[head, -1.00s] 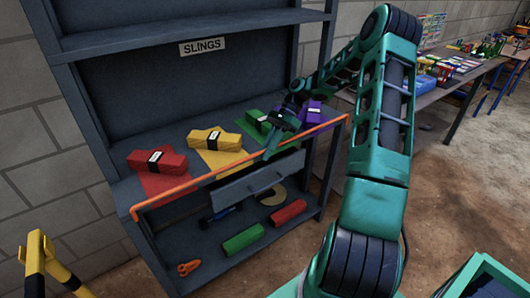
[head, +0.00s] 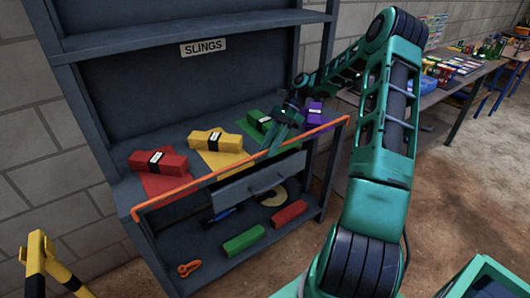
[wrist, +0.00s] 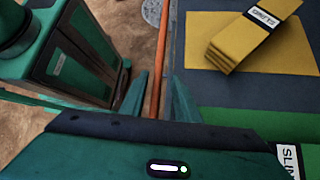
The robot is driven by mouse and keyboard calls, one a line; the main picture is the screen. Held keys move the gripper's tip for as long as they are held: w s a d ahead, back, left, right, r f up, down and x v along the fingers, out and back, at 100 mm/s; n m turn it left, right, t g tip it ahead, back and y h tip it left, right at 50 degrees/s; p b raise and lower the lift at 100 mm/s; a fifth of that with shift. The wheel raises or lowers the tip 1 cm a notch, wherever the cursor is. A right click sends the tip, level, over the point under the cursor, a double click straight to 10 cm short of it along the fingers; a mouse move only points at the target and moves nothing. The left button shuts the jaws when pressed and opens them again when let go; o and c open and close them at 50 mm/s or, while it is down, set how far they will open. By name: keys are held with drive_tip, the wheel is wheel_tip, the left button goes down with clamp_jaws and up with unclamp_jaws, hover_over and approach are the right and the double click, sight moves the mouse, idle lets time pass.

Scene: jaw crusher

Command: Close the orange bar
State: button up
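The orange bar (head: 215,176) runs along the front edge of the shelf of slings, from the left post to the right post. Its left end bends down. In the wrist view the bar (wrist: 160,55) passes between my two fingertips. My gripper (wrist: 158,98) is open, with one finger on each side of the bar and a gap showing on both sides. In the head view my gripper (head: 271,147) is at the bar right of its middle, in front of the green sling. My wrist partly hides the green and purple slings.
Red (head: 158,161), yellow (head: 216,141), green (head: 258,120) and purple (head: 312,112) slings lie on the shelf behind the bar. A drawer (head: 262,180) sits just below the bar. The lower shelf holds rolls and an orange shackle (head: 189,268). A yellow and black barrier (head: 38,262) stands at front left.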

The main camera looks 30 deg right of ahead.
drive_tip(key=v, duration=0.8)
drive_tip(key=shift+d+r, duration=0.2)
drive_tip(key=shift+r, duration=0.1)
drive_tip(key=s+a+r+n+g+h, duration=0.1)
drive_tip(key=s+a+r+n+h, duration=0.1)
drive_tip(key=s+a+n+h, duration=0.3)
drive_tip(key=s+a+r+h, duration=0.1)
drive_tip(key=s+a+r, duration=0.25)
drive_tip(key=s, duration=0.25)
drive_tip(key=s+a+r+n+t+h, duration=0.1)
drive_tip(key=s+n, duration=0.6)
drive_tip(key=s, duration=1.6)
drive_tip(key=shift+a+t+h, duration=0.2)
drive_tip(key=shift+t+h, duration=0.7)
drive_tip(key=shift+t, duration=0.2)
drive_tip(key=shift+s, duration=0.15)
